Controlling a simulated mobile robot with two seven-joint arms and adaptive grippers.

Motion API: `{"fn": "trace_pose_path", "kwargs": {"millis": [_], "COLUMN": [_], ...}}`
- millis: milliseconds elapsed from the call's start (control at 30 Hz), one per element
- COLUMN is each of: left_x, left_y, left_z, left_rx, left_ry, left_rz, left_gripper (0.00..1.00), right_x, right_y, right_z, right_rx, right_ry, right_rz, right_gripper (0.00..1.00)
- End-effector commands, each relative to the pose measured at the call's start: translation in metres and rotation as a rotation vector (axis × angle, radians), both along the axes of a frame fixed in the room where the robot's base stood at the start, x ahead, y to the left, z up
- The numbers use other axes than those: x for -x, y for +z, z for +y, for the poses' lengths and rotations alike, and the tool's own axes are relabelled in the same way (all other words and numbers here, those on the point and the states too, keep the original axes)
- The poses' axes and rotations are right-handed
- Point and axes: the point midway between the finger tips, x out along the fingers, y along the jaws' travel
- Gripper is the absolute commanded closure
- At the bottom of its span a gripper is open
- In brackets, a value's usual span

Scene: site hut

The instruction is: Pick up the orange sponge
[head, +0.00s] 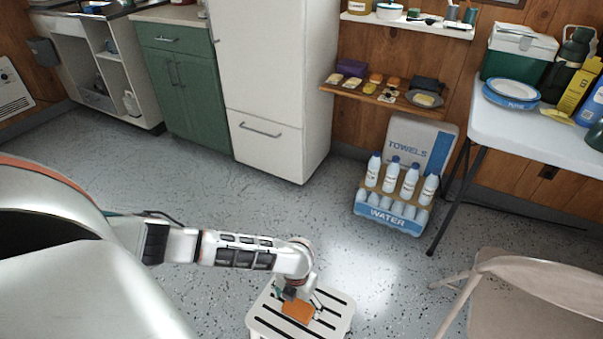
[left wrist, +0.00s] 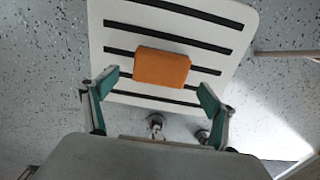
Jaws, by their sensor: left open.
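The orange sponge (head: 298,311) lies on a white slatted stool (head: 338,321) at the bottom of the head view. In the left wrist view the sponge (left wrist: 162,67) rests flat across the dark slots of the stool top (left wrist: 112,72). My left gripper (head: 303,300) is over the stool, close to the sponge. In the left wrist view its two teal-padded fingers (left wrist: 158,90) are spread wide, with the sponge ahead of and between their tips, not gripped. My right gripper does not show.
A beige folding chair (head: 530,295) stands right of the stool. A pack of water bottles (head: 392,212) and a towels box (head: 430,140) stand on the floor beyond. A white table (head: 500,118) is at the right. Speckled floor left of the bottles is clear.

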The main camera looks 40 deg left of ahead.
Motion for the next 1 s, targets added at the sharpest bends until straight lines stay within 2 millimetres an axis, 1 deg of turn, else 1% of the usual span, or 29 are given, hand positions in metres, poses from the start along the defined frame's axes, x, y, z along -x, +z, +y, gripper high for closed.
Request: {"fn": "trace_pose_path", "kwargs": {"millis": [33,200,300,367,567,667,700,1000], "left_x": [0.003,0.009,0.008,0.006,0.001,0.002,0.002,0.003], "left_y": [-0.008,-0.036,-0.048,-0.049,-0.045,-0.045,-0.045,-0.046], "left_z": [0.0,-0.001,-0.001,-0.001,-0.001,-0.001,-0.001,-0.001], "left_rx": [0.0,0.002,0.001,0.001,0.001,0.001,0.001,0.001], "left_ry": [0.0,0.002,0.002,0.002,0.002,0.002,0.002,0.002], "left_rz": [0.005,0.012,0.009,0.005,-0.003,-0.003,-0.003,-0.001], "left_gripper": [0.15,0.15,0.15,0.15,0.15,0.38,0.48,0.49], "right_x": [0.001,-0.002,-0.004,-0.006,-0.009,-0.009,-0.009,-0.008], "right_y": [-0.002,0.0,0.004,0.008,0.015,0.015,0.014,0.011], "right_z": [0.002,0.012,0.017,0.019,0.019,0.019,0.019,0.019], "right_rx": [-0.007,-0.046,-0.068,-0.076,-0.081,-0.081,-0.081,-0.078], "right_ry": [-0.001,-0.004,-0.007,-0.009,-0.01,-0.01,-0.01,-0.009], "right_rz": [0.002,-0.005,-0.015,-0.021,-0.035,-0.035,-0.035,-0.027], "right_gripper": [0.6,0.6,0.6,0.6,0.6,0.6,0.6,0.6]}}
